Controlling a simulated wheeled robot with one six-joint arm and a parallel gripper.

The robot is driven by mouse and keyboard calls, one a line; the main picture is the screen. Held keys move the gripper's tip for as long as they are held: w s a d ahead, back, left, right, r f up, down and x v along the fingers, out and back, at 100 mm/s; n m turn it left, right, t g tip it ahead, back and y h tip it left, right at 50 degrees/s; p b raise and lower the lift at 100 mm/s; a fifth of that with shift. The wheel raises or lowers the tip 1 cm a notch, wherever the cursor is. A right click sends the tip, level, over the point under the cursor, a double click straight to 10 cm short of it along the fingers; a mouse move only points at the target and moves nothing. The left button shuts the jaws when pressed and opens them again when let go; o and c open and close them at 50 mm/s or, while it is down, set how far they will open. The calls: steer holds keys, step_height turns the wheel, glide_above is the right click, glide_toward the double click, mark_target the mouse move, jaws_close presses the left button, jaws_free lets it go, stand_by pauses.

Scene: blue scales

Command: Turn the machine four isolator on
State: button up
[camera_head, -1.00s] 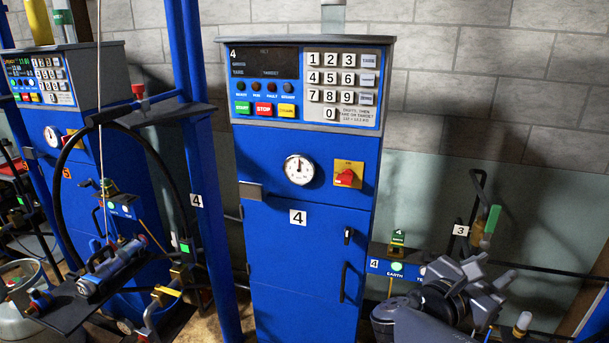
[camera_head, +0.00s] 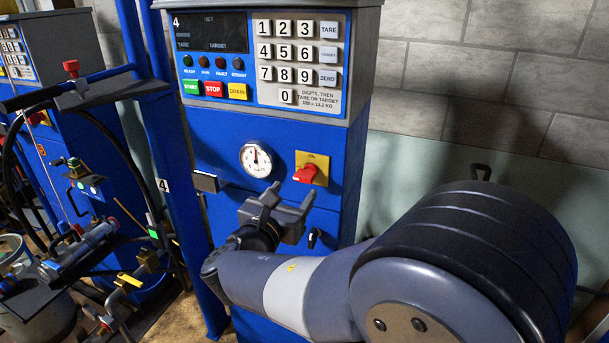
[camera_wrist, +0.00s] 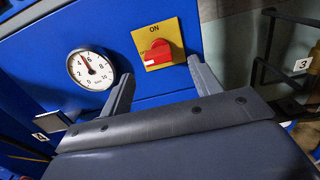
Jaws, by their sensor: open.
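The machine four isolator is a red rotary knob (camera_head: 305,174) on a yellow plate (camera_head: 316,161), on the front of the blue cabinet marked 4 (camera_head: 222,143). In the wrist view the red knob (camera_wrist: 158,52) lies roughly crosswise, its white mark at the left end. My gripper (camera_head: 290,197) is open and empty, below and a little left of the knob in the head view. In the wrist view the gripper fingers (camera_wrist: 160,72) point towards the plate, apart from the knob.
A round dial gauge (camera_head: 256,160) is left of the isolator. Above are a keypad (camera_head: 300,53), coloured buttons (camera_head: 213,89) and a dark display (camera_head: 210,32). A small ledge (camera_head: 205,182) juts out at left. A black door latch (camera_head: 314,238) is below.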

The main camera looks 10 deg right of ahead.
mark_target(302, 179)
steer(key=p+x, duration=0.1)
steer(key=x, duration=0.7)
steer(key=shift+a, duration=0.2)
steer(key=c, duration=1)
